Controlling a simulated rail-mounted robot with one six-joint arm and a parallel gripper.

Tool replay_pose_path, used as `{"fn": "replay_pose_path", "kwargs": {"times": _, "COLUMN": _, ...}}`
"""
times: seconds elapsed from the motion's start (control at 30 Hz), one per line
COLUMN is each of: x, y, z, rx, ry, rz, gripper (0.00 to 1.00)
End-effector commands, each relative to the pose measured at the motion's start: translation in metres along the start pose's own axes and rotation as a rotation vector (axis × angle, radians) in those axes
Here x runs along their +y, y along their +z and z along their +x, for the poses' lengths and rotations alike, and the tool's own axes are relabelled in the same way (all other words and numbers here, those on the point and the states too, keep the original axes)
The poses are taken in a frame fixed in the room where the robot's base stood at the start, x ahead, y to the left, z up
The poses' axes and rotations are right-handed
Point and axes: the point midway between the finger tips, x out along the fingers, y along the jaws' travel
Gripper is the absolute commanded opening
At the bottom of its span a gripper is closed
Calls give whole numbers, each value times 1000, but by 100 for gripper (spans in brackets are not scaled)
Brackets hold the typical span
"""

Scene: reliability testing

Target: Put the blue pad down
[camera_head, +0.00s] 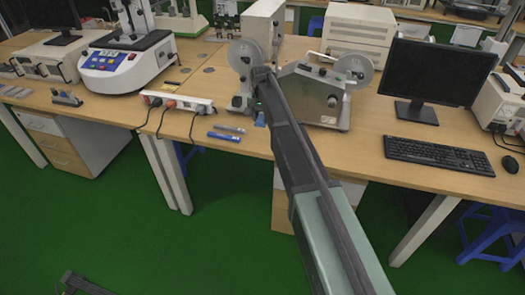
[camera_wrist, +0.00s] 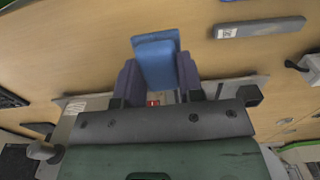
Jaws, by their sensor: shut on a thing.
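The blue pad (camera_wrist: 156,58) is between the two dark fingers of my gripper (camera_wrist: 158,76) in the wrist view. The fingers press on its sides, and its far end sticks out beyond them over the wooden tabletop. In the head view only a small blue bit of the pad (camera_head: 260,119) shows beside my arm, above the front part of the bench (camera_head: 200,150). My gripper itself is mostly hidden behind my arm there. I cannot tell whether the pad touches the tabletop.
A grey bar with a label (camera_wrist: 260,27) lies close by on the bench, with a blue bar (camera_head: 225,137) beside it in the head view. A power strip (camera_head: 178,102) is to the left. A metal machine with reels (camera_head: 315,92) stands to the right.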

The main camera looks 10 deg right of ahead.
Motion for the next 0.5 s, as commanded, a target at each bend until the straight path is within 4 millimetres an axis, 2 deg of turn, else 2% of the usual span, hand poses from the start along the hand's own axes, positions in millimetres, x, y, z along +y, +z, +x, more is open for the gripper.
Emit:
{"fn": "replay_pose_path", "kwargs": {"times": 0.03, "x": 0, "y": 0, "z": 37, "rx": 0, "ry": 0, "rz": 0, "gripper": 16}}
{"fn": "replay_pose_path", "kwargs": {"times": 0.1, "x": 0, "y": 0, "z": 56, "rx": 0, "ry": 0, "rz": 0, "gripper": 16}}
{"fn": "replay_pose_path", "kwargs": {"times": 0.2, "x": 0, "y": 0, "z": 66, "rx": 0, "ry": 0, "rz": 0, "gripper": 16}}
{"fn": "replay_pose_path", "kwargs": {"times": 0.37, "x": 0, "y": 0, "z": 65, "rx": 0, "ry": 0, "rz": 0, "gripper": 16}}
{"fn": "replay_pose_path", "kwargs": {"times": 0.5, "x": 0, "y": 0, "z": 97, "rx": 0, "ry": 0, "rz": 0, "gripper": 16}}
